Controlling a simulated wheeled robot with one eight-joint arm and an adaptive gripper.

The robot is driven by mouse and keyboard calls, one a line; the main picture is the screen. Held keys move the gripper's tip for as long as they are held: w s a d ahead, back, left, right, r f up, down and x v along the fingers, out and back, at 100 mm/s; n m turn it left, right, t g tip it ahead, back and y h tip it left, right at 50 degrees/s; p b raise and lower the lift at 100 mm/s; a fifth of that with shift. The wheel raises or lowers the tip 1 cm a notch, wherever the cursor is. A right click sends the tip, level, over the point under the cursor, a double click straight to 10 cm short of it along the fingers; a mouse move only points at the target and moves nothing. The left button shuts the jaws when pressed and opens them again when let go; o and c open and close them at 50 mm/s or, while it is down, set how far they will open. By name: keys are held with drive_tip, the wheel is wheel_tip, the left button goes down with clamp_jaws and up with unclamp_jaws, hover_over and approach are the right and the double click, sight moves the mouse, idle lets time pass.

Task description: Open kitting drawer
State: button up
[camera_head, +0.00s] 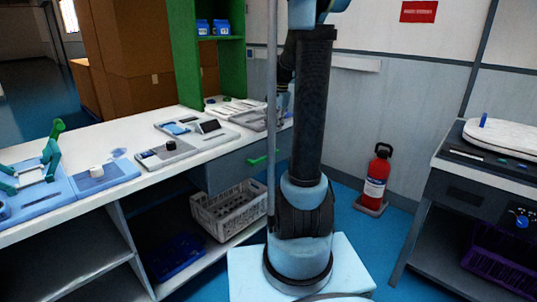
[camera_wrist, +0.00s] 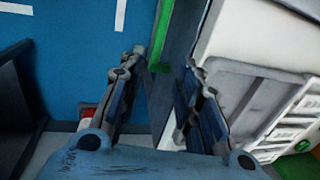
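The kitting drawer (camera_head: 240,168) is a grey-blue front under the white counter, with a green handle (camera_head: 263,158). It looks shut, its front near flush below the countertop. In the wrist view the green handle (camera_wrist: 160,62) shows beside the grey drawer front (camera_wrist: 181,35). My gripper (camera_wrist: 165,62) is open, its two fingers spread wide, with the handle in the gap near the fingertips. Nothing is clasped, and I cannot tell whether a finger touches the handle. In the head view my arm hides most of the gripper.
The white counter (camera_head: 95,148) carries blue trays, a grey device and papers. A grey crate (camera_head: 229,209) stands on the shelf below the drawer. A red fire extinguisher (camera_head: 377,178) stands by the wall. A grey workstation (camera_head: 462,195) is at right, with blue floor between.

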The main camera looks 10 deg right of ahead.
approach(269, 152)
drive_tip(key=s+f, duration=0.1)
drive_tip(key=f, duration=0.1)
drive_tip(key=s+a+f, duration=0.1)
drive_tip(key=s+f, duration=0.1)
drive_tip(key=s+a+f, duration=0.1)
drive_tip(key=f, duration=0.1)
drive_tip(key=shift+s+a+f, duration=0.2)
drive_tip(key=shift+s+a, duration=0.05)
drive_tip(key=shift+s, duration=0.1)
drive_tip(key=shift+c, duration=0.5)
clamp_jaws()
